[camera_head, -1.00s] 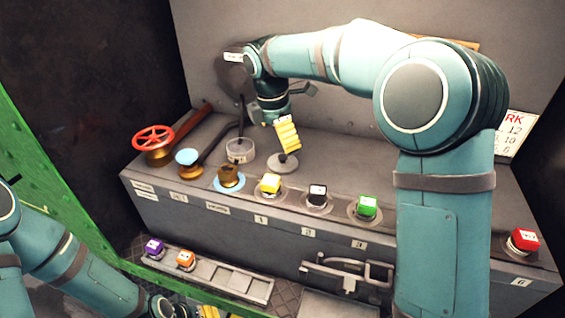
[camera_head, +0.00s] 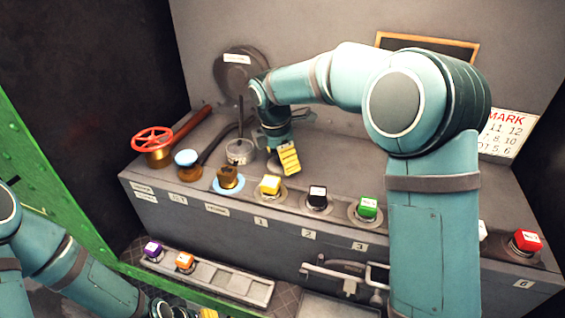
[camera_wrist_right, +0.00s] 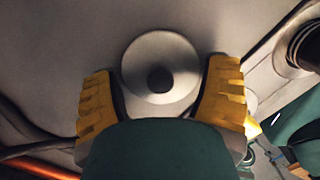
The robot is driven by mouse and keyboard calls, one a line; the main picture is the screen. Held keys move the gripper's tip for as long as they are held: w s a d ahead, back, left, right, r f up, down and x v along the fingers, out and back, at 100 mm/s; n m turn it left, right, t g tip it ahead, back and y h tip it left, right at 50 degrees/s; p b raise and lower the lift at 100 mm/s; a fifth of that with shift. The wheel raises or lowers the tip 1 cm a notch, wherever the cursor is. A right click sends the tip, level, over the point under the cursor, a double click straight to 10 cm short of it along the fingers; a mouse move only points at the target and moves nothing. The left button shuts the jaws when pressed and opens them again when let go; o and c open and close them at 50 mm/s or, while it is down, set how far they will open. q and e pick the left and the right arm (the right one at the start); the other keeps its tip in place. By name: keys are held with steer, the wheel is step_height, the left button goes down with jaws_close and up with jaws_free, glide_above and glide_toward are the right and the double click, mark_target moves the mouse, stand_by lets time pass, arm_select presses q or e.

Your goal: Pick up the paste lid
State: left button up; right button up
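The paste lid, a round pale grey disc with a dark centre knob (camera_wrist_right: 160,78), lies on the grey bench top. In the head view its edge (camera_head: 273,166) shows beside my gripper, which mostly hides it. My right gripper (camera_head: 281,160) points down over the lid, its yellow fingers open. In the right wrist view the lid sits between the two spread fingers, with a gap to the knob on both sides. My left gripper (camera_head: 207,313) is at the bottom edge, mostly cut off.
An open grey pot with an upright stick (camera_head: 240,154) stands just left of the lid.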

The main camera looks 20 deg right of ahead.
steer(key=shift+c, duration=1.1)
steer(key=shift+r, duration=0.25)
steer(key=shift+c, duration=0.6)
step_height(320, 180, up, 2)
steer(key=shift+r, duration=0.25)
jaws_close()
step_height(320, 180, up, 7)
steer(key=shift+r+p, duration=0.1)
steer(key=shift+p, duration=0.55)
steer(key=o, duration=0.5)
jaws_free()
